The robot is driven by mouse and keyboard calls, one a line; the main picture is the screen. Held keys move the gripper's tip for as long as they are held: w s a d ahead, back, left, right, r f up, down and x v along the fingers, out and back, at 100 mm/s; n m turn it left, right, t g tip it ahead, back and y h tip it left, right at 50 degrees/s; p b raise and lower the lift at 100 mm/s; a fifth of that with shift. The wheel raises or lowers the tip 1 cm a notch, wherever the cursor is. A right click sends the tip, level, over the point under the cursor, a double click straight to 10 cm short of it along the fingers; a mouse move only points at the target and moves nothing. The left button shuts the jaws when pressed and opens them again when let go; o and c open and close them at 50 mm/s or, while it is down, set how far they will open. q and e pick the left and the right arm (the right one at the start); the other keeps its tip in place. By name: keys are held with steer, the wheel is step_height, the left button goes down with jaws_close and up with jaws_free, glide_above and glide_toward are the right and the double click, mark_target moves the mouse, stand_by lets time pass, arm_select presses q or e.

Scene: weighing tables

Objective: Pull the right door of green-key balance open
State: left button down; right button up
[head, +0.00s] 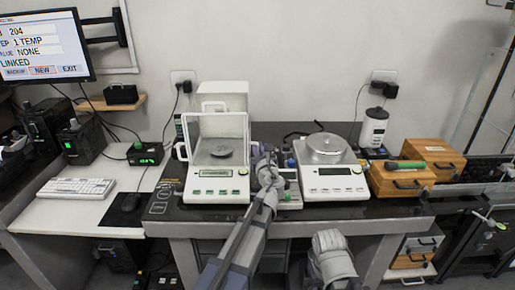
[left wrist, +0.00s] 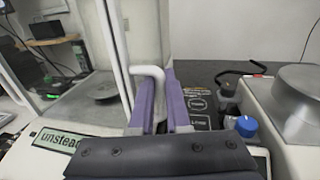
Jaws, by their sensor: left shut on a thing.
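The green-key balance (head: 215,190) stands on the dark table, with a clear draft shield and a round pan (head: 221,152) inside. In the left wrist view its green display (left wrist: 55,140) reads "unstea", cut off by my gripper. My left gripper (head: 266,165) is at the right side of this balance. In the left wrist view its purple fingers (left wrist: 158,95) are shut on the white handle (left wrist: 148,70) of the right door. The handle's lower part is hidden between the fingers. The door's glass is hard to make out.
A second balance (head: 335,185) with an open round pan stands to the right, and a small device (head: 289,193) sits between the two. Wooden drawer boxes (head: 400,179) are farther right.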

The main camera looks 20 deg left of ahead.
arm_select(q)
steer(key=w+d+x, duration=0.1)
steer(key=d+x, duration=0.2)
steer(key=x, duration=1.4)
steer(key=shift+w, duration=0.2)
steer(key=c, duration=1.2)
jaws_free()
steer(key=shift+o, duration=0.2)
steer(key=shift+s, duration=0.1)
steer(key=v, duration=0.7)
steer(key=shift+s+d, duration=0.2)
steer(key=shift+s, duration=0.1)
